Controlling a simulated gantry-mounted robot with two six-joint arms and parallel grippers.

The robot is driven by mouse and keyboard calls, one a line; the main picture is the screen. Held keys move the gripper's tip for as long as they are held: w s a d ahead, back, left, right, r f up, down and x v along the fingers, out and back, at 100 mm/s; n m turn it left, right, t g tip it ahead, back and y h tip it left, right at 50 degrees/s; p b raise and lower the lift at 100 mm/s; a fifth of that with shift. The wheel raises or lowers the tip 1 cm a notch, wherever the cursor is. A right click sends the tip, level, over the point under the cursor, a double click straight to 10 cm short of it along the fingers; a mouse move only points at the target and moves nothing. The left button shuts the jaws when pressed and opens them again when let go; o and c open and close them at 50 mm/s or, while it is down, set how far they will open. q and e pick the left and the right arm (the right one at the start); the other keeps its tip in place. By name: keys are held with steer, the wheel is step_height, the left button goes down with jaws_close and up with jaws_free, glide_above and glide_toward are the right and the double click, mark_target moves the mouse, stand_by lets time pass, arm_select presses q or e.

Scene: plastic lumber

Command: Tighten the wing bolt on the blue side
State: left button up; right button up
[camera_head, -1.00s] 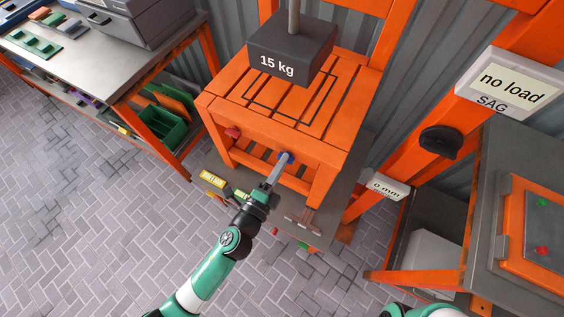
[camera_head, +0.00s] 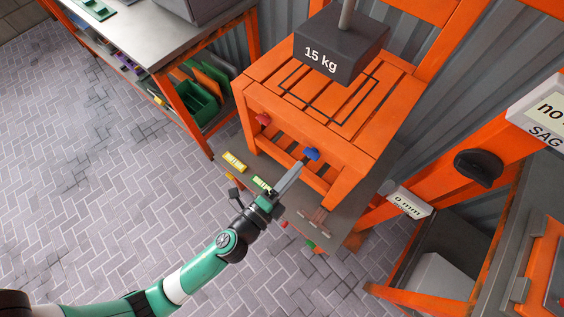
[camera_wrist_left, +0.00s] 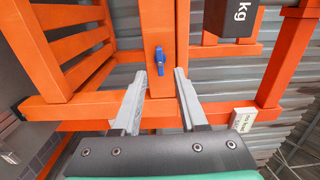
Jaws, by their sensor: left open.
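The blue wing bolt (camera_head: 311,153) sits on the front rail of the orange slatted stool (camera_head: 350,149), towards its right end. In the left wrist view the blue wing bolt (camera_wrist_left: 160,60) shows ahead, its wings roughly upright in the picture. My left gripper (camera_head: 300,165) is just in front of the bolt, open and empty. In the left wrist view the open fingers (camera_wrist_left: 161,73) point at the bolt from either side of its line, with their tips short of it. A red wing bolt (camera_head: 263,119) sits at the rail's left end. My right gripper is out of view.
A dark 15 kg weight (camera_head: 341,45) hangs on a rod over the seat. A grey platform (camera_head: 325,219) lies under the stool. The brick floor at left is clear.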

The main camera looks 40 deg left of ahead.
arm_select(q)
steer(key=s+b, duration=0.1)
steer(key=s, duration=0.5)
steer(key=shift+s, duration=0.15)
steer(key=shift+a, duration=0.15)
